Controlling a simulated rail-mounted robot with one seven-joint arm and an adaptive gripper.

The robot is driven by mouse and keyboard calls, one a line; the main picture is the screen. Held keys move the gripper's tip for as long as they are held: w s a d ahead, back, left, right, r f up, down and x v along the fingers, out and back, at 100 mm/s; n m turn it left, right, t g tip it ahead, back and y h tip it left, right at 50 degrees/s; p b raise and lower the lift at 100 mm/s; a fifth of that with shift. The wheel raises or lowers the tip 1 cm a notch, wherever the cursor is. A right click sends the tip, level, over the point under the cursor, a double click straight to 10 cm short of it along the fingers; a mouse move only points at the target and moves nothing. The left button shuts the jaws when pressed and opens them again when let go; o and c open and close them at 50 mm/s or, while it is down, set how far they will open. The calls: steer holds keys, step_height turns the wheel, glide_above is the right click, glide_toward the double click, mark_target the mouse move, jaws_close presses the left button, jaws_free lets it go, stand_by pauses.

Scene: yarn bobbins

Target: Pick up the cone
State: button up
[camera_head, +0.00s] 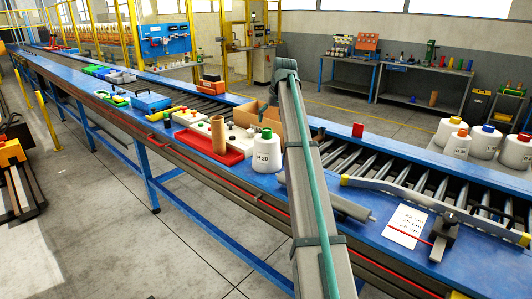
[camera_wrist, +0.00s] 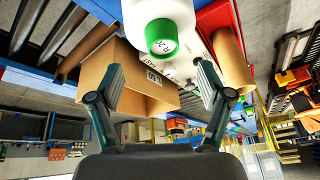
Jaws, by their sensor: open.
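A white yarn cone (camera_head: 266,158) with a green cap and a printed label stands upright on the blue conveyor edge, just left of my arm. In the wrist view, which is turned upside down, the cone (camera_wrist: 178,10) shows at the top with its green cap toward me. My gripper (camera_wrist: 160,82) is open, with its two fingers spread wide and nothing between them. The cone lies beyond the fingertips, apart from them. In the head view I cannot make out the gripper's fingers.
An open cardboard box (camera_head: 244,113) stands behind the cone, close to my arm. A red tray (camera_head: 226,158) with a brown tube (camera_head: 218,134) and white items is to its left. Several other white cones (camera_head: 487,140) stand at the right. A printed sheet (camera_head: 405,226) lies front right.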

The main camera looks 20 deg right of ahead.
mark_target(268, 129)
steer(key=shift+p+x, duration=1.4)
steer(key=shift+x, duration=2.25)
steer(key=shift+a+r, duration=0.1)
steer(key=shift+a, duration=0.05)
jaws_close()
